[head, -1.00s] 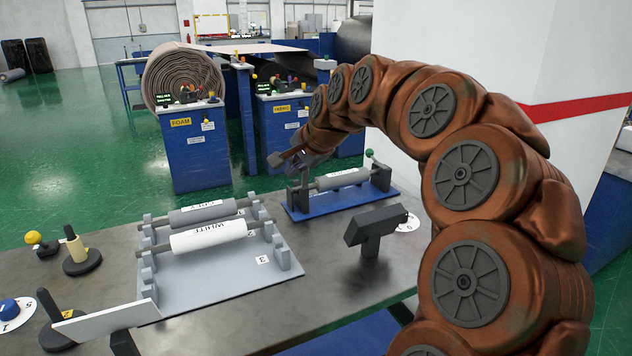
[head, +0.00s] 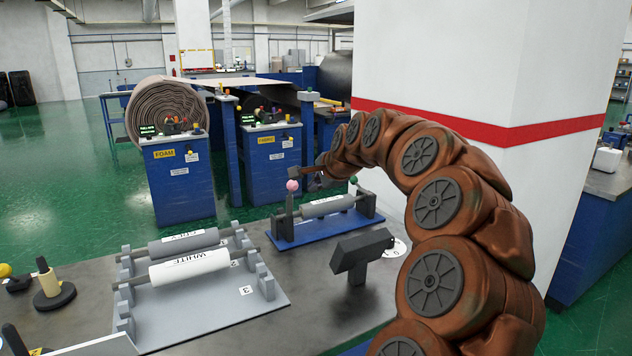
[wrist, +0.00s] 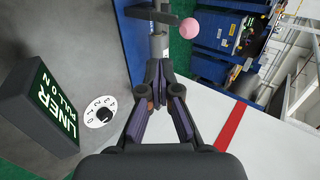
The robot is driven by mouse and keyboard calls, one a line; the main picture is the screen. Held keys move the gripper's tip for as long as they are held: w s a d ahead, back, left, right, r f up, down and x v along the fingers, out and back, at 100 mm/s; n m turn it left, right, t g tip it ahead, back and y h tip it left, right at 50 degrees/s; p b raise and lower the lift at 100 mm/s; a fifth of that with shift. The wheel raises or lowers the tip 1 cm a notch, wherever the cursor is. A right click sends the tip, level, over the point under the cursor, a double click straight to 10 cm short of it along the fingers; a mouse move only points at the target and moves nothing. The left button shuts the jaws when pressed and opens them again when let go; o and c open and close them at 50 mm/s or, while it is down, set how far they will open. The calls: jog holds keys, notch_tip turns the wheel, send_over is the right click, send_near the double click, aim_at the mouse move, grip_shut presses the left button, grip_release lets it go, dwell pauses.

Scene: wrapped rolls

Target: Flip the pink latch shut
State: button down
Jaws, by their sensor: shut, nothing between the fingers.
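The pink latch (head: 292,185) is a pink ball on a dark lever standing upright at the left end of the blue roll holder (head: 325,229). A grey roll (head: 328,206) lies across this holder. In the wrist view the pink ball (wrist: 190,28) shows just beyond my fingertips, a little to their right. My gripper (wrist: 160,68) is shut and empty. In the head view my gripper (head: 300,172) is close to the pink ball, just above and behind it. I cannot tell from the pictures whether they touch.
A green ball (head: 353,180) tops the holder's right end. A dark box display (head: 362,250) stands in front of the holder. A grey rack (head: 210,310) with a white roll (head: 190,268) is at left. A white pillar (head: 480,70) rises behind my arm.

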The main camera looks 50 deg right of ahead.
jog(key=w+d+f+p, duration=0.2)
jog(key=w+d+f, duration=0.1)
jog(key=w, duration=0.5)
jog(key=shift+w+f, duration=0.35)
jog(key=shift+f, duration=0.15)
